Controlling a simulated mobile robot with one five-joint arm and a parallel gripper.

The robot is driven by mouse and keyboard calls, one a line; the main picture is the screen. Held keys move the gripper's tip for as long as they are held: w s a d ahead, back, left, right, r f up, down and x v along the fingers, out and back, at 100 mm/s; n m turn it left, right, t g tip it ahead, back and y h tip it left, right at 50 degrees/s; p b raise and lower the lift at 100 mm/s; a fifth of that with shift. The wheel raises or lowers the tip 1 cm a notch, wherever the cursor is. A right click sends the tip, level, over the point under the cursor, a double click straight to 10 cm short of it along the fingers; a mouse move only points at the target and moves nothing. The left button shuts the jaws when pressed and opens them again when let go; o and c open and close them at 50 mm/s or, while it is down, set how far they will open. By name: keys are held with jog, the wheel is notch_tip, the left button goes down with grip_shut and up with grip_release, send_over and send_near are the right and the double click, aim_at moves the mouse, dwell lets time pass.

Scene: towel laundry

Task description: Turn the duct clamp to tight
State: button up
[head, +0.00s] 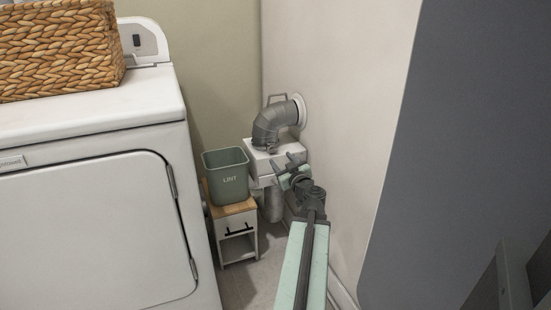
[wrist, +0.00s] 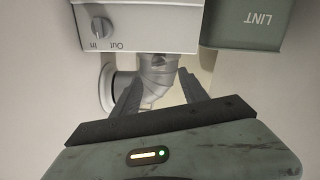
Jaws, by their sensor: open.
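A grey elbow duct (head: 270,127) rises from a white box (head: 260,158) and bends into a round wall flange (head: 299,110). The wrist view is upside down and shows the silvery duct (wrist: 158,68) beyond the fingers. I cannot clearly pick out the duct clamp; a small dark tab shows beside the duct near the box. My gripper (head: 287,167) is open and empty, in front of the box and below the elbow. In the wrist view its two fingers (wrist: 160,80) lie to either side of the duct in the picture; no contact is visible.
The box carries a knob (wrist: 100,29) marked In and Out. A green LINT bin (head: 227,178) stands on a small wood-topped stand (head: 236,211) left of my gripper. A white dryer (head: 95,190) with a wicker basket (head: 58,52) is farther left. The wall is close on the right.

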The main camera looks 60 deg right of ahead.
aim_at(274, 150)
jog(key=x, duration=0.7)
jog(key=shift+w+d, duration=0.15)
jog(key=shift+d, duration=0.1)
grip_shut()
jog(key=shift+d, duration=0.1)
